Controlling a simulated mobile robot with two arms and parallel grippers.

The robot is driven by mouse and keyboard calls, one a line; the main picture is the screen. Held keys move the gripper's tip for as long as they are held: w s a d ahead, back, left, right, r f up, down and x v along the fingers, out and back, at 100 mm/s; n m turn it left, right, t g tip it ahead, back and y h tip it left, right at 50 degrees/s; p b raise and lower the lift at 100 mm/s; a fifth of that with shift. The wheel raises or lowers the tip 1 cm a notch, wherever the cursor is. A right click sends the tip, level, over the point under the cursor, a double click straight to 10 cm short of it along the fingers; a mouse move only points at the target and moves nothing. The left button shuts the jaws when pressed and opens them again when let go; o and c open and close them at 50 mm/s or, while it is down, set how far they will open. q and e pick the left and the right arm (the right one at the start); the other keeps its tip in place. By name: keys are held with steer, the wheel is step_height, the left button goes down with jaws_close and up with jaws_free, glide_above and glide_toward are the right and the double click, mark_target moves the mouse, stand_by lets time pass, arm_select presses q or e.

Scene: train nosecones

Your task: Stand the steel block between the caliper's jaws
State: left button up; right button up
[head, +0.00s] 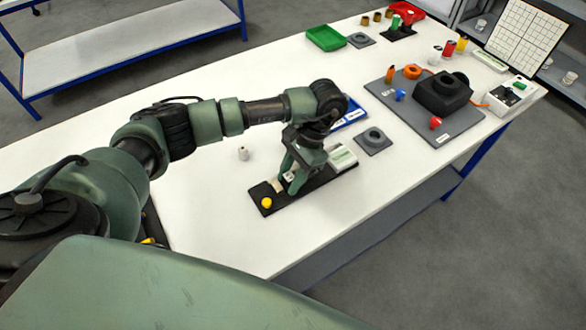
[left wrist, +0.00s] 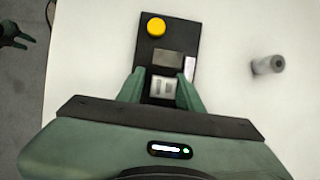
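The caliper (head: 285,202) has a long black base with a yellow knob (head: 267,203) at its near end; the knob also shows in the left wrist view (left wrist: 156,26). My left gripper (left wrist: 160,78) points down over the base. A light metallic piece with dark marks (left wrist: 162,88), possibly the steel block, is between its fingers; I cannot tell whether they touch it. My right gripper (left wrist: 17,38) shows small, fingers spread, over the floor.
A small grey cylinder (head: 243,153) stands apart on the white table. A large grey mat (head: 457,128) carries a black block. The table's front edge is close by.

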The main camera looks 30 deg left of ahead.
arm_select(q)
steer(key=b+v, duration=0.2)
steer(key=v, duration=1)
steer(key=shift+w+a+r+b, duration=0.15)
steer(key=shift+r+b, duration=0.15)
